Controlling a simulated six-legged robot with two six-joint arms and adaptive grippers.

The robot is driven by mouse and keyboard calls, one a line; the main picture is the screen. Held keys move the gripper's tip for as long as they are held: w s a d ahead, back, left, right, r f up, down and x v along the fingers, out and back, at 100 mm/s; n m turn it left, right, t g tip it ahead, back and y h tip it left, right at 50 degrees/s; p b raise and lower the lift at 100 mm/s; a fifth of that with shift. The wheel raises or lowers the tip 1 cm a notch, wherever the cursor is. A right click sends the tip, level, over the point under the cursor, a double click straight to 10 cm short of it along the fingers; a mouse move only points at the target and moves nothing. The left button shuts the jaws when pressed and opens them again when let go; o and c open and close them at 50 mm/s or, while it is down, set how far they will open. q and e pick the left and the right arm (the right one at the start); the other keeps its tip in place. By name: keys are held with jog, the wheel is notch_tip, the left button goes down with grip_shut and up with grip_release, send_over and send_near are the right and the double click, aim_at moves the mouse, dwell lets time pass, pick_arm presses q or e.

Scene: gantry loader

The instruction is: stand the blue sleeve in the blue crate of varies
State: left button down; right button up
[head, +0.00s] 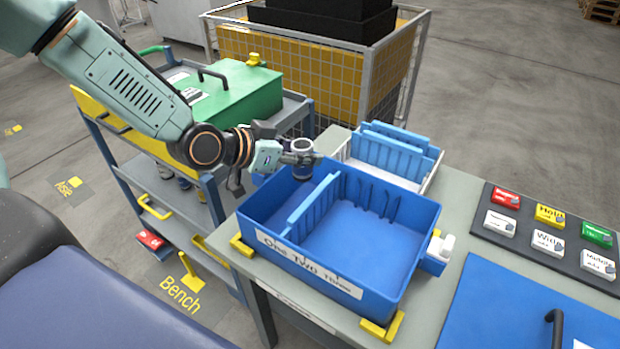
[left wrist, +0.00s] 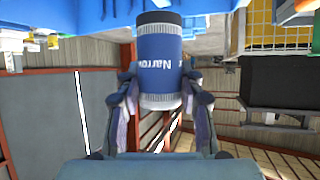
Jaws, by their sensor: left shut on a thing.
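The blue sleeve (left wrist: 160,60) has grey knurled bands, a dark end and a label reading "Narrow". My left gripper (left wrist: 160,105) is shut on it, with a finger on each side. In the head view the sleeve (head: 302,172) is upright, with its round open top showing, and my left gripper (head: 290,155) holds it at the back left corner of the blue crate (head: 290,262). I cannot tell how far its lower end is above the crate. My right gripper is out of view.
A white bin (head: 433,170) with blue dividers stands behind the crate. Yellow corner brackets (head: 382,328) sit around the crate. A panel of labelled blocks (head: 545,225) and a blue lid (head: 530,310) lie at right. A green box (head: 230,90) sits on the cart at left.

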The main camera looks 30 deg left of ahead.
aim_at(303, 170)
pick_arm(q)
jog(key=shift+f, duration=0.4)
jog(key=f, duration=0.1)
jog(key=f+b, duration=0.1)
jog(key=f, duration=0.1)
jog(key=shift+a+f, duration=0.3)
jog(key=shift+a, duration=0.1)
jog(key=shift+d+r, duration=0.15)
jog(key=shift+d, duration=0.25)
jog(key=shift+a+f, duration=0.15)
jog(key=shift+f, duration=0.15)
jog(key=c, duration=1.1)
grip_release()
jog(key=shift+a+f, duration=0.1)
jog(key=shift+a, duration=0.1)
jog(key=shift+o, duration=1.3)
jog(key=shift+d, duration=0.3)
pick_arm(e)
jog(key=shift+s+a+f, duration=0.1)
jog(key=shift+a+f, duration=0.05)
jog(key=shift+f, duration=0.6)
pick_arm(q)
jog(key=shift+a, duration=0.2)
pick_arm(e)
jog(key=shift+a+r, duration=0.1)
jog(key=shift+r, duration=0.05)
